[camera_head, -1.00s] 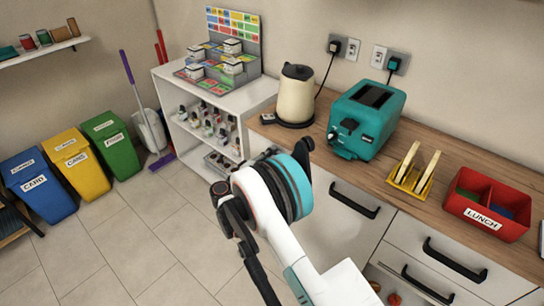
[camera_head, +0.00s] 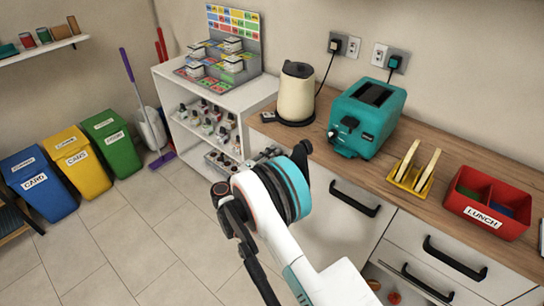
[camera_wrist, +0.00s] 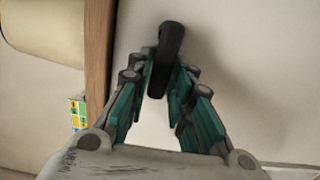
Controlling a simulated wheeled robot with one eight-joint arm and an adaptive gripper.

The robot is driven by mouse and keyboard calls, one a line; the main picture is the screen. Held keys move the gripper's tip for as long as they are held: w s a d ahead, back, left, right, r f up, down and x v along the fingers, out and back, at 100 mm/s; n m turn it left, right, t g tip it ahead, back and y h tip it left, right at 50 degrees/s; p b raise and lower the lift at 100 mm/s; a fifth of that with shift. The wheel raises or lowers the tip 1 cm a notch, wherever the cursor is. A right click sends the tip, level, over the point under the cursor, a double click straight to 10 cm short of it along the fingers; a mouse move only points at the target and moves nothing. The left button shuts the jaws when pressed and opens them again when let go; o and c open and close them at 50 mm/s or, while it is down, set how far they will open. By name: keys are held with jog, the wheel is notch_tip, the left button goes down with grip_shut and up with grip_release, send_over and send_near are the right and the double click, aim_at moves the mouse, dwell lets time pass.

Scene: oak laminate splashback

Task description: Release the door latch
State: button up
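In the wrist view, a dark upright handle (camera_wrist: 168,50) stands out from a pale cabinet front (camera_wrist: 240,40). My gripper (camera_wrist: 165,70) has its teal-padded fingers drawn in on both sides of the handle's lower part, and they look shut on it. The lower end of the handle lies between the fingers. No separate latch piece shows. Only a bit of the gripper (camera_head: 268,154) shows beside the counter's left end.
The wooden counter (camera_head: 455,225) bears a cream kettle (camera_head: 296,95), teal toaster (camera_head: 366,118), yellow rack (camera_head: 413,170) and red lunch box (camera_head: 487,202). Black handles, such as the left one (camera_head: 355,198), stick out below. A white shelf (camera_head: 255,97) stands left; tiled floor (camera_head: 120,235) is open.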

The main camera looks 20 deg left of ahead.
jog(key=shift+o, duration=0.4)
jog(key=v, duration=1.2)
